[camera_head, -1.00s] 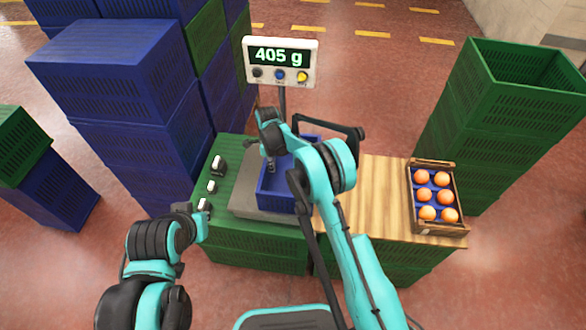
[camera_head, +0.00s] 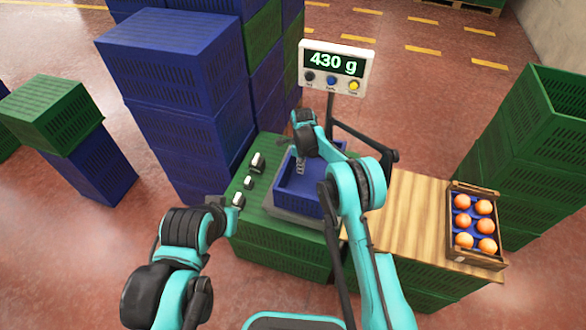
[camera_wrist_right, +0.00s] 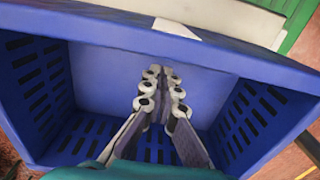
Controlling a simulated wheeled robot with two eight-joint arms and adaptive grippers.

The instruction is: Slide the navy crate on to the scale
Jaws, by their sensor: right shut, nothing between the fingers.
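The navy crate (camera_head: 312,204) is open and looks empty. It sits upright on the grey plate of the scale (camera_head: 283,217), and a strip of plate shows along its left and front sides. The scale's display (camera_head: 335,64) reads 430 g. My right gripper (camera_head: 300,168) reaches down inside the crate, shut and empty. In the right wrist view its fingertips (camera_wrist_right: 160,82) are together near a blue inner wall; contact is unclear. My left gripper (camera_head: 228,203) is low by the green surface's left edge; its fingers are too hidden to read.
Small white-and-black items (camera_head: 257,162) stand on the green surface left of the scale. A wooden board (camera_head: 398,225) lies to the right, with a wooden box of oranges (camera_head: 497,258) on it. Tall blue (camera_head: 175,85) and green (camera_head: 545,140) crate stacks flank the area.

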